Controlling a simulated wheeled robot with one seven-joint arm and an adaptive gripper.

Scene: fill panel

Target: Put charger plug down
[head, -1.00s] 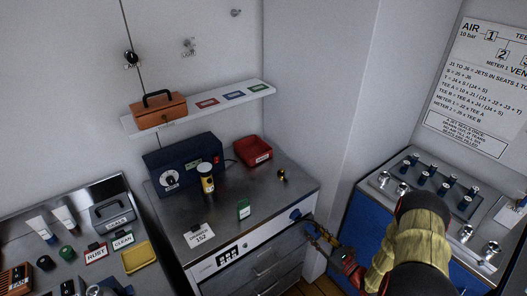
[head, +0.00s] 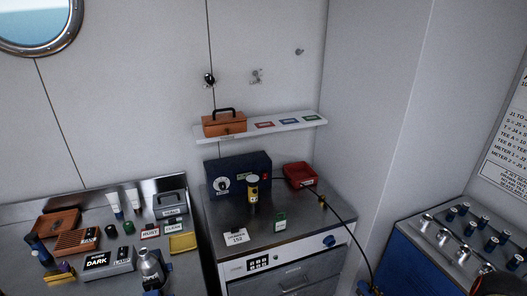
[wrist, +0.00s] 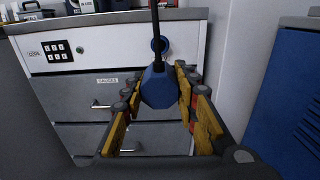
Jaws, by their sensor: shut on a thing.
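In the wrist view the blue charger plug (wrist: 159,86) sits between the yellow fingers of my gripper (wrist: 158,100), which is shut on it. A black cable (wrist: 155,22) rises from the plug. In the head view the cable (head: 345,225) runs from near the dark blue box (head: 238,174) across the bench and over its right front corner, down toward the bottom edge. A round blue fitting (head: 330,241) is on the cabinet front, behind the plug in the wrist view.
A blue-sided console (head: 405,255) stands at right. The left bench (head: 205,262) is crowded.

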